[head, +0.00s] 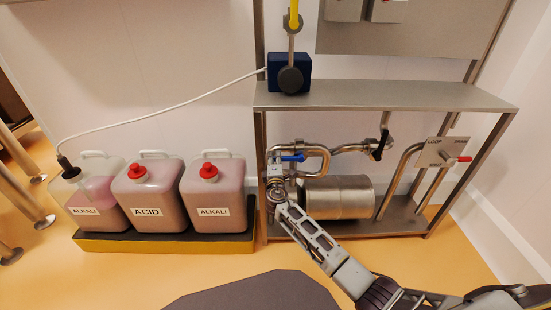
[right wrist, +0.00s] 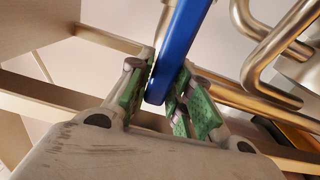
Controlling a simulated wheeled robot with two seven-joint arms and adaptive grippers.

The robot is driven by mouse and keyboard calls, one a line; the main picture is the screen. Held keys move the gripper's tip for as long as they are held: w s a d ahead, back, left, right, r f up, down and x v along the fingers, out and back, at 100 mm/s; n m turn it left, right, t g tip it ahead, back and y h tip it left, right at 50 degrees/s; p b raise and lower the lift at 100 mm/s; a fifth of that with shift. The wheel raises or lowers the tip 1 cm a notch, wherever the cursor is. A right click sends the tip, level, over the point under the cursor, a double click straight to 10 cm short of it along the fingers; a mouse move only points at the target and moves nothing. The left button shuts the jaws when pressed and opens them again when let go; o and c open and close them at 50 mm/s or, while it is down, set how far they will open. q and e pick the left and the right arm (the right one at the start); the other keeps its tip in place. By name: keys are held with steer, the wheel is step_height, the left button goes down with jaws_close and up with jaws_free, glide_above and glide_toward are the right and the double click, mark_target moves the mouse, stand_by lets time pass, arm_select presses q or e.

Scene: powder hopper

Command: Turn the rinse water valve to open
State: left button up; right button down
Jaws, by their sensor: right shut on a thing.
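A valve with a blue lever handle (head: 293,157) sits on the steel pipework at the left of the frame's lower bay. In the head view the lever lies about level, pointing right. No label naming it can be read. My right gripper (head: 275,172) reaches up to the lever from below, partly hiding the valve body. In the right wrist view the blue lever (right wrist: 182,45) runs down between the green-padded fingers of my right gripper (right wrist: 160,97), which are shut on its end. My left gripper is not in view.
A black-handled valve (head: 380,145) and a red-handled LOOP valve plate (head: 444,153) are to the right. A steel cylinder (head: 338,198) lies below the pipes. A steel shelf (head: 400,96) is above. ALKALI and ACID canisters (head: 151,196) stand in a tray (head: 165,244) at left.

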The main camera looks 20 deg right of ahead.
steer(key=shift+s+a+f+n, duration=0.1)
steer(key=shift+s+f+n, duration=0.1)
steer(key=shift+f+n, duration=0.55)
steer(key=c, duration=1.3)
jaws_free()
steer(key=shift+w+f+m, duration=0.1)
steer(key=shift+f+m, duration=0.25)
steer(key=shift+r, duration=0.15)
steer(key=shift+r+v, duration=0.2)
steer(key=shift+v, duration=2.75)
steer(key=shift+r+v, duration=0.15)
steer(key=shift+v, duration=2.8)
